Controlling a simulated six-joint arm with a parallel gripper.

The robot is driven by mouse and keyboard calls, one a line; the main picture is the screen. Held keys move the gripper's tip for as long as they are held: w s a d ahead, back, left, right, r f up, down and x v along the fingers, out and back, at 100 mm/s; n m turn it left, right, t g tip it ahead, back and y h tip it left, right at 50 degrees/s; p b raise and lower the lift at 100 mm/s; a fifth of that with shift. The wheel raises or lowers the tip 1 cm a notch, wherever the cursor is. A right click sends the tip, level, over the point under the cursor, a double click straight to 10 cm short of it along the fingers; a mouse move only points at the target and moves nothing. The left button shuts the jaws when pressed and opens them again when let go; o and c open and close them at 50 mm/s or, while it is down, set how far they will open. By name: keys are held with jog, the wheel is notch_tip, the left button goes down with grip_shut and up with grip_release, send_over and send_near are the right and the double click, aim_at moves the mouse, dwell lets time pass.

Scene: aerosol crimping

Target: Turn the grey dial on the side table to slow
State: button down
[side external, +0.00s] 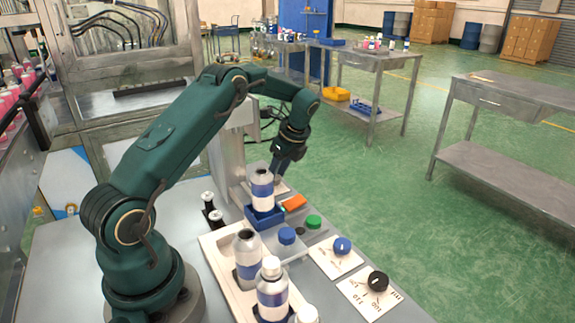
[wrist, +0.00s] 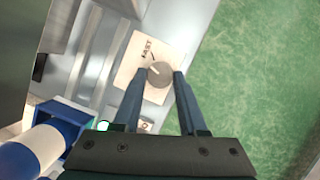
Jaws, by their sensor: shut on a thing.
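The grey dial (wrist: 159,76) sits on a pale label plate (wrist: 132,77) in the wrist view. The fingers of my gripper (wrist: 160,78) are on either side of the dial and shut on it. A white pointer mark runs from the dial towards the upper left. The word FAST can be read on the plate above it; other lettering is too small to read. In the side view my gripper (side external: 278,178) reaches down at the far end of the table, behind the can in the blue holder, and the dial is hidden there.
A blue-and-white can (side external: 262,190) stands in a blue holder (side external: 264,216) close to my gripper. An orange object (side external: 294,202), a green knob (side external: 313,222), a blue dial (side external: 342,245) and a black dial (side external: 377,281) lie nearer. A tray (side external: 220,262) holds more cans.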

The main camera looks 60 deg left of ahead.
jog(key=shift+w+a+n+g+h, duration=0.15)
jog(key=shift+n+g, duration=0.2)
jog(key=shift+n, duration=0.6)
jog(key=shift+w+d+n+g+h, duration=0.15)
jog(key=shift+n+g, duration=0.2)
jog(key=shift+n, duration=0.6)
jog(key=shift+s+a, duration=0.1)
jog(key=shift+s, duration=0.05)
jog(key=shift+c, duration=2.3)
grip_release()
